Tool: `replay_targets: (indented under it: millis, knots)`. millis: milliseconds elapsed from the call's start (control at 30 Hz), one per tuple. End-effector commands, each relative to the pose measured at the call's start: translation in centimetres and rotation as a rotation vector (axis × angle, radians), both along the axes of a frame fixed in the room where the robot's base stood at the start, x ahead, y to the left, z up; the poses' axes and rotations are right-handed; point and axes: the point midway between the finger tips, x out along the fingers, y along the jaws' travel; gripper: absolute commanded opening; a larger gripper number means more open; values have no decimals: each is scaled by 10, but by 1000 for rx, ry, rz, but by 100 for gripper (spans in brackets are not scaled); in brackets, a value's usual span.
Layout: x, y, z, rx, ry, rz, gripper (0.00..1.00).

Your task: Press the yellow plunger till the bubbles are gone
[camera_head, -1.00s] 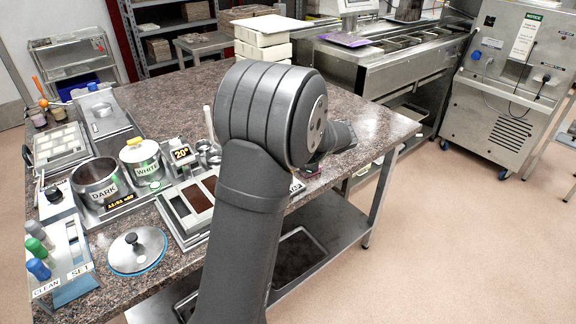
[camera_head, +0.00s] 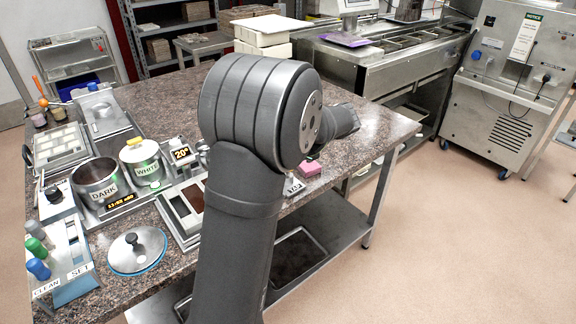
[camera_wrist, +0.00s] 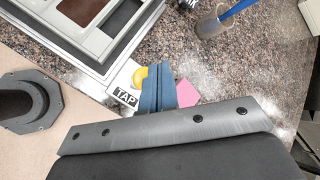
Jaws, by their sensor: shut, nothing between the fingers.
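The yellow plunger (camera_wrist: 139,77) shows in the wrist view as a round yellow piece on a pale plate beside a TAP label (camera_wrist: 125,97). My gripper (camera_wrist: 158,72) has two blue fingers, shut together and empty, just right of the plunger and partly covering it. I cannot tell whether they touch it. In the head view my arm hides the gripper and the plunger; only the label (camera_head: 293,187) shows. A grey tray (camera_wrist: 105,43) with brown fillings lies up and left of the plunger. No bubbles can be made out.
A pink block (camera_wrist: 188,92) lies right of the fingers. A blue-handled tool (camera_wrist: 222,20) stands beyond it on speckled stone.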

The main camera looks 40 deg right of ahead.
Motion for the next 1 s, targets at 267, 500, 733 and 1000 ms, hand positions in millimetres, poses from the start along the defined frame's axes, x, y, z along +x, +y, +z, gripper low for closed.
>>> replay_targets:
  millis: [267,500,733,1000]
  knots:
    - [0,0,25,-1,0,1,0]
    - [0,0,26,0,1,1,0]
    - [0,0,26,0,1,1,0]
    - [0,0,22,1,2,0,0]
